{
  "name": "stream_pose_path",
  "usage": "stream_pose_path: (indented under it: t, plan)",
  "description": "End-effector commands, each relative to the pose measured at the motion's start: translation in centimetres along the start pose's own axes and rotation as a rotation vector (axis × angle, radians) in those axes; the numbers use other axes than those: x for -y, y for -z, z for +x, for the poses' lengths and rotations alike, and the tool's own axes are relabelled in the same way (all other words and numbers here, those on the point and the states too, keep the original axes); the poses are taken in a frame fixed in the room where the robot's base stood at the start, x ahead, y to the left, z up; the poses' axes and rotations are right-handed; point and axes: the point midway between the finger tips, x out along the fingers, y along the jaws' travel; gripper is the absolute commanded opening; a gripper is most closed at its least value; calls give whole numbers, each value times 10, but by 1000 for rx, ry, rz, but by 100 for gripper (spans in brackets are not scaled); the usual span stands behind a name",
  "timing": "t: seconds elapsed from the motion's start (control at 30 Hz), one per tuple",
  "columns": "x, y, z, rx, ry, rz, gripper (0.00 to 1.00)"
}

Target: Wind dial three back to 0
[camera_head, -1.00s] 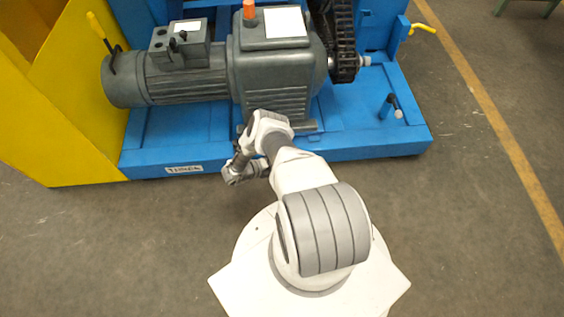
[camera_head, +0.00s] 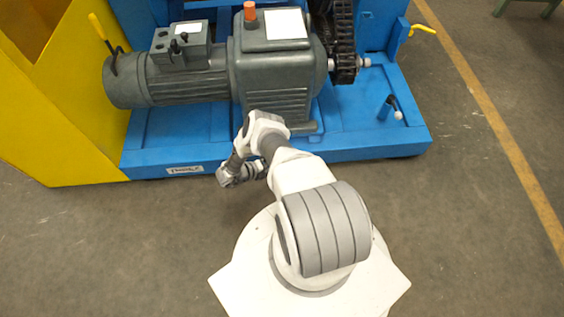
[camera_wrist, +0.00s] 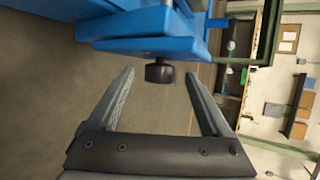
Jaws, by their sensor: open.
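A short black knob (camera_wrist: 160,72) sticks out below the edge of a blue panel in the wrist view. It appears between the fingertips of my gripper (camera_wrist: 159,77), slightly beyond them, with a gap on each side. My gripper is open and empty. No number or pointer shows on the knob, so I cannot tell its reading or confirm that it is dial three. In the head view, a white label (camera_head: 185,170) with blurred letters sits on the front edge of the blue frame. My wrist hangs in front of that edge, right of the label; the knob does not show there.
The blue frame (camera_head: 385,146) carries a grey motor and gearbox (camera_head: 275,62) and a dark chain (camera_head: 344,45). A yellow panel (camera_head: 62,110) stands left. The floor (camera_head: 100,250) in front is clear.

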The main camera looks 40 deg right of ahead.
Motion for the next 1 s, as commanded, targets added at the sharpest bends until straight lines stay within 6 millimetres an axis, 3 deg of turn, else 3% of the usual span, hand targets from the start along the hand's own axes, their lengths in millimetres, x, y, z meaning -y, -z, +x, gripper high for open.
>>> stream_pose_path:
  t: [0.3, 0.5, 0.7, 1.0]
  plan:
    - [3, -1, -82, 3, 0, -1, 83]
    - [2, 0, -123, 2, 0, -1, 83]
    - [1, 0, -145, 0, 1, 0, 83]
    - [0, 0, -150, -2, 1, 0, 83]
